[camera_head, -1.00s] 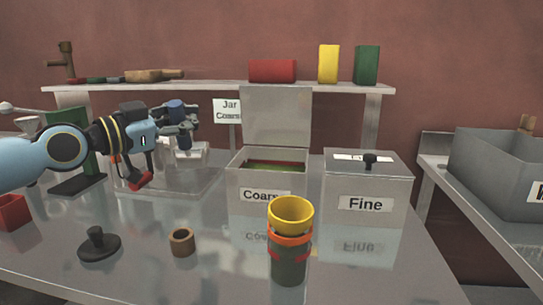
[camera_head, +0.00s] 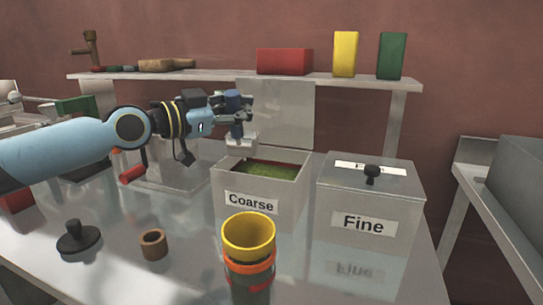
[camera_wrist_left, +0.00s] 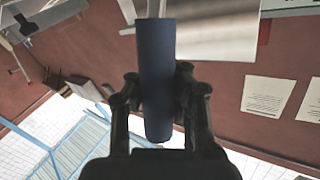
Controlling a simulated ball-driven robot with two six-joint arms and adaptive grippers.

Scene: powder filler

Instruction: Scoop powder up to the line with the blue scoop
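My left gripper (camera_head: 236,112) is shut on the blue handle of the scoop (camera_head: 234,102). The handle stands upright in the fingers, and the pale scoop end (camera_head: 240,142) hangs below, just above the back left rim of the Coarse bin. In the left wrist view the dark blue handle (camera_wrist_left: 155,75) lies between the fingers. The Coarse bin (camera_head: 250,203) is open, with its lid raised behind, and holds green powder (camera_head: 266,170). The Fine bin (camera_head: 364,222) is closed by a knobbed lid. My right gripper is not in view.
A yellow-rimmed cup (camera_head: 249,235) with an orange band stands in front of the Coarse bin. A dark knobbed lid (camera_head: 78,238) and a brown ring (camera_head: 153,244) lie to its left. A shelf (camera_head: 200,77) with coloured boxes runs behind. A grey bin (camera_head: 515,165) stands at right.

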